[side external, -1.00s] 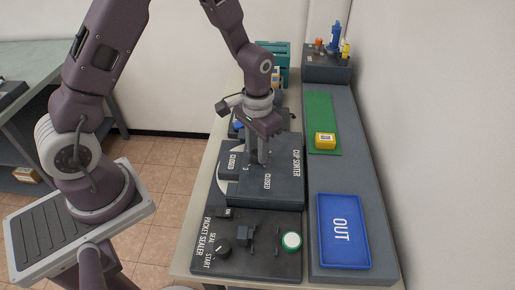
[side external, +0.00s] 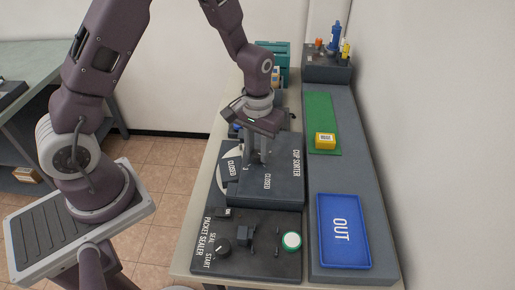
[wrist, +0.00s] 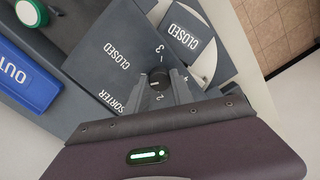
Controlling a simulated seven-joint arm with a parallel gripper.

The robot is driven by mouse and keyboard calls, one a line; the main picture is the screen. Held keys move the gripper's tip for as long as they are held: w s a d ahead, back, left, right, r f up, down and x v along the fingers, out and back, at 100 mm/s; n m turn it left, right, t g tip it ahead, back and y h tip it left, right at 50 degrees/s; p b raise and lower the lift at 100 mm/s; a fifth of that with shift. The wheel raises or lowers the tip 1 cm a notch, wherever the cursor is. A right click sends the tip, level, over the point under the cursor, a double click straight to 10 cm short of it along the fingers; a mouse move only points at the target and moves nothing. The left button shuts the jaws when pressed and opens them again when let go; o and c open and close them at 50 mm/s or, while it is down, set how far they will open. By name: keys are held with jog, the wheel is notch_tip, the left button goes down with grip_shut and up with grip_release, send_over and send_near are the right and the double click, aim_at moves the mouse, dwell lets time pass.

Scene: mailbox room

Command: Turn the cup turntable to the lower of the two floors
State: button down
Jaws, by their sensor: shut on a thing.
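The cup sorter (side external: 285,190) is a dark box with a large fixed-looking plate marked CLOSED. Its cup turntable (wrist: 209,68) shows as a pale round edge, with a smaller dark plate marked CLOSED (wrist: 189,35) beside it. A small round dark dial knob (wrist: 157,77) with a white mark is in the middle, ringed by numbers; 2, 3 and 4 are readable. My gripper (wrist: 164,88) points down over the sorter, its fingers shut on the dial knob. In the side view my gripper (side external: 264,158) hides the knob. Which floors lie under the plates is hidden.
The packet sealer (side external: 240,243) with a green-ringed button (side external: 291,241) is in front. The blue OUT tray (side external: 343,230) and a green mat (side external: 319,115) with a yellow box (side external: 325,140) lie to the right. A teal rack (side external: 283,56) stands behind.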

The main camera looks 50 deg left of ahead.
aim_at(257, 153)
jog(key=shift+n, duration=7.3)
jog(key=c, duration=1.1)
grip_release()
notch_tip(257, 153, up, 7)
jog(key=shift+r, duration=0.1)
